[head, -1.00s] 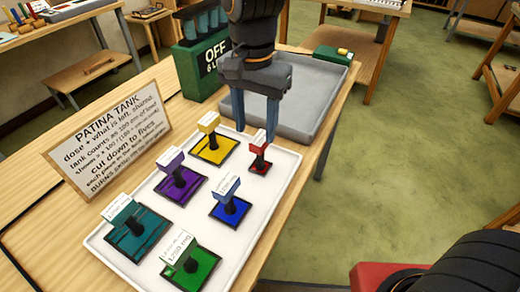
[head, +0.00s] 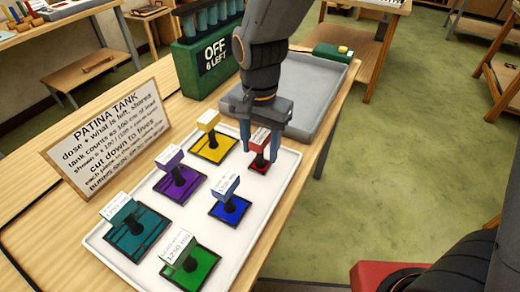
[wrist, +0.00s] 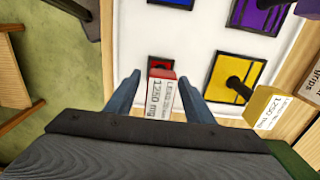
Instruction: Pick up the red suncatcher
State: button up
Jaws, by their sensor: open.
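The red suncatcher (head: 259,165) stands at the far right corner of the white tray (head: 236,250). It has a red base, a dark post and a red block with a white label on top. My gripper (head: 261,155) is open around the block, with one finger on each side. In the wrist view the labelled red block (wrist: 160,92) sits between the two blue fingers (wrist: 160,95), with a gap at each side. The dark-edged red base (wrist: 161,67) shows beyond it.
Yellow (head: 213,147), blue (head: 230,208), purple (head: 180,184), teal (head: 135,236) and green (head: 190,270) suncatchers stand on the same tray. A grey bin (head: 318,85), a green box marked OFF (head: 205,65) and a PATINA TANK sign (head: 110,140) are nearby.

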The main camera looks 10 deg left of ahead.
jog(key=shift+f, duration=0.45)
jog(key=c, duration=1.2)
